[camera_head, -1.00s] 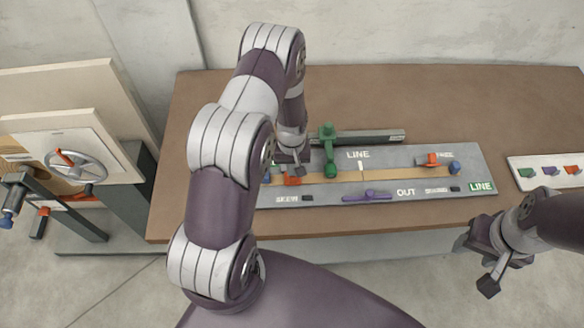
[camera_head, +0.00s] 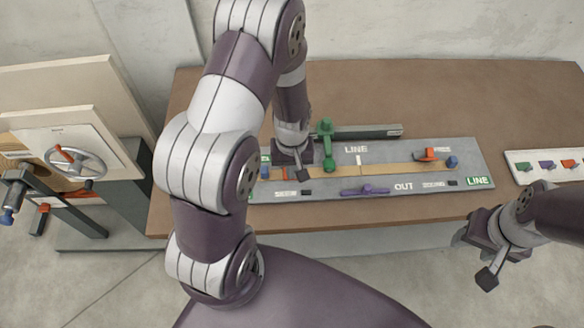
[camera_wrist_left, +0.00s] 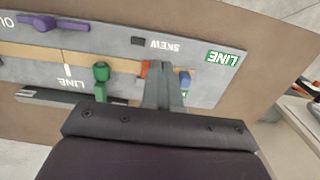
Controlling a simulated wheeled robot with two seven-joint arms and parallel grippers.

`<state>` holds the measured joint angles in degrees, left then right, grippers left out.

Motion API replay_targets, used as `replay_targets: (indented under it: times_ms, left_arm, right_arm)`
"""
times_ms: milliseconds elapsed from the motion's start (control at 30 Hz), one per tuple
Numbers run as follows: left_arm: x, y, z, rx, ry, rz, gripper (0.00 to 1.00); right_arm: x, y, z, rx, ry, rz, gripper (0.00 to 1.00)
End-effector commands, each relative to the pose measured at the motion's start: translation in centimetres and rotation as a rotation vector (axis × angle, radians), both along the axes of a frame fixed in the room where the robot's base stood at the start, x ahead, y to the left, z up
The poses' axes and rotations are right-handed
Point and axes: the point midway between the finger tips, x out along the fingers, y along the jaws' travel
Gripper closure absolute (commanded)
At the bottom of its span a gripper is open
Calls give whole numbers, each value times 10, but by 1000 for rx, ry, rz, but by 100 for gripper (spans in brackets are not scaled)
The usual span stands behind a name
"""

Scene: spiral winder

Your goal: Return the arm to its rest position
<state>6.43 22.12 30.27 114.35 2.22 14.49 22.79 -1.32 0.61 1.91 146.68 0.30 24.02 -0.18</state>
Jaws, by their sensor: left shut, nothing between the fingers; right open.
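My left arm rises through the middle of the head view and bends down over the grey panel (camera_head: 330,190). My left gripper (camera_head: 304,174) is over the panel's left end, near the green clamp (camera_head: 327,145). In the left wrist view its fingers (camera_wrist_left: 163,90) are shut together with nothing between them, in front of the red piece and blue knob (camera_wrist_left: 185,78). I cannot tell whether the fingertips touch the panel. My right gripper (camera_head: 474,262) hangs at the lower right, in front of the table's front edge; it is open and empty.
A brown table (camera_head: 480,100) carries the panel, with a purple lever (camera_head: 365,189) and a red lever (camera_head: 428,154). A white strip (camera_head: 545,164) with coloured levers lies at the right. A handwheel (camera_head: 75,162) stands at the left. The table's back is clear.

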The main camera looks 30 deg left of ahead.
Motion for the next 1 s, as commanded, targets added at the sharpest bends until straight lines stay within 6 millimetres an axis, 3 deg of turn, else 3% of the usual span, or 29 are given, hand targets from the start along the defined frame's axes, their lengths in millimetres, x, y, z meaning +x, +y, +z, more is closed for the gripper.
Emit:
replay_targets:
  times_ms: [400,467,600,700,800,1000]
  left_arm:
    - [0,0,0,-1,3,-23,100]
    - [-19,-2,1,-12,56,-109,100]
    - [-56,-18,63,-12,31,-418,100]
    - [-69,-30,98,15,-59,-544,100]
    - [-62,-36,115,36,-137,-569,100]
    - [-61,-37,117,36,-140,-571,100]
  right_arm:
    - [0,0,0,0,0,0,49]
    - [0,0,0,0,0,0,49]
    - [0,0,-14,0,0,0,49]
    - [0,0,-24,0,0,0,49]
    - [0,0,-26,0,0,0,49]
    - [0,0,-25,0,0,0,49]
